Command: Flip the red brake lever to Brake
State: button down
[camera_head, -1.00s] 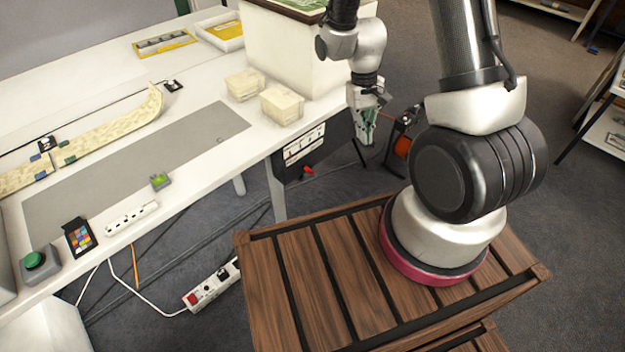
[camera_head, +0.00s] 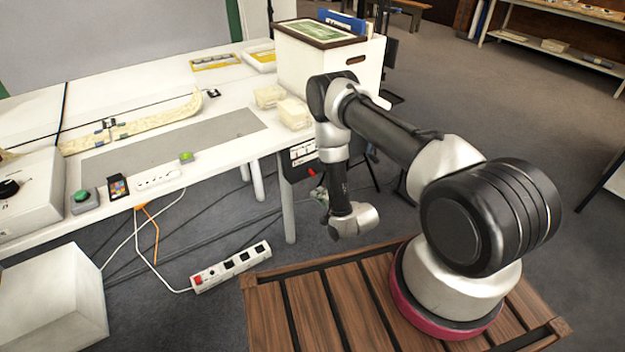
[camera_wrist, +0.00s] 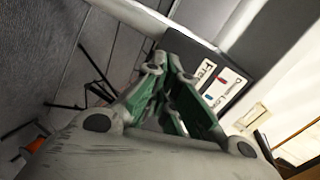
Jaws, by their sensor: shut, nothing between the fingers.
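The red brake lever (camera_head: 312,171) shows as a small red spot on the lower front of a dark control box (camera_head: 297,168) under the table's right end. My gripper (camera_head: 321,194) is just below and right of the lever in the head view, partly hidden by my wrist. In the wrist view my gripper (camera_wrist: 175,78) has green-padded fingers, shut and empty, pointing toward the dark box panel (camera_wrist: 238,66). White labels there carry small red and blue marks; one seems to read "Free". Contact with the lever cannot be told, nor can the lever's position.
The white table (camera_head: 222,155) stands over the box, with a table leg (camera_head: 287,205) beside it. A power strip (camera_head: 231,266) and cables lie on the floor. Grey floor is open at right.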

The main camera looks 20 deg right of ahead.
aim_at(313, 172)
jog(key=w+a, duration=0.1)
jog(key=w, duration=0.2)
jog(key=w+r+m+t, duration=0.1)
jog(key=w, duration=0.2)
jog(key=w+a+m, duration=0.1)
jog(key=w, duration=0.2)
jog(key=shift+w+a+r+t, duration=0.15)
jog(key=shift+a+r+t, duration=0.1)
jog(key=shift+a+t, duration=0.1)
jog(key=shift+w+d, duration=0.35)
jog(key=shift+d, duration=0.5)
jog(key=shift+w+d, duration=0.3)
jog(key=shift+d, duration=0.55)
jog(key=s, duration=0.7)
jog(key=shift+s+d, duration=0.15)
